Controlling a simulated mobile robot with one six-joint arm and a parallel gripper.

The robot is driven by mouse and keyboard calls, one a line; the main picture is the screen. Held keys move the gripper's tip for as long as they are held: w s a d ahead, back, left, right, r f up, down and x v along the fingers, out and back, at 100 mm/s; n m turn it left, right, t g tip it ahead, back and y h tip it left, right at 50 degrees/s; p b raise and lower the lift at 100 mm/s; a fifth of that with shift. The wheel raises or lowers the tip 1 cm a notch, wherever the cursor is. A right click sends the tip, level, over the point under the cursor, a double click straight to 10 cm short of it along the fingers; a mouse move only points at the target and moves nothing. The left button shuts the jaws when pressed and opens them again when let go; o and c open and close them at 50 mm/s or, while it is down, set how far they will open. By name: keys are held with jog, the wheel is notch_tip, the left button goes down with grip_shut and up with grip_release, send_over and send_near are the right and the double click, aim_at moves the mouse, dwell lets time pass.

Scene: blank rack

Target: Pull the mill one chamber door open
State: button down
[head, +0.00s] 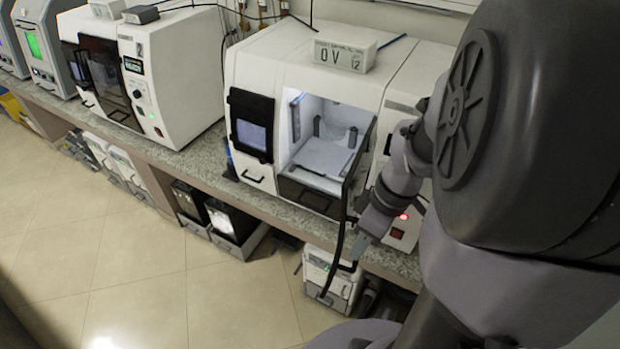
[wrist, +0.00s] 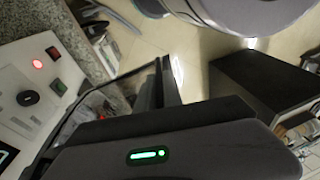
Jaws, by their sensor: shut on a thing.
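The white mill (head: 300,60) in the middle of the head view has its chamber (head: 325,150) uncovered, showing a lit white interior with a pale plate and dark posts. Its dark-framed, glazed door (head: 357,165) stands swung outward at the chamber's right side, seen nearly edge-on. My gripper (head: 358,226) is at the door's outer, lower side and is shut on the door's handle. The grip itself is mostly hidden by my arm. In the wrist view the door (wrist: 98,102) stretches beside the gripper, left of the dark fingers (wrist: 170,86).
The mill's control panel with a lit red button (head: 403,216) is right of the door, close to my arm. Another white machine (head: 150,60) stands left on the granite counter (head: 190,158). Dark bins (head: 233,222) sit below. The tiled floor (head: 130,255) in front is clear.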

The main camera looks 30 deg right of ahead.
jog(key=c, duration=1.5)
grip_release()
jog(key=p+v, duration=0.5)
jog(key=v, duration=1.2)
jog(key=shift+d+r, duration=0.15)
jog(key=shift+d, duration=0.05)
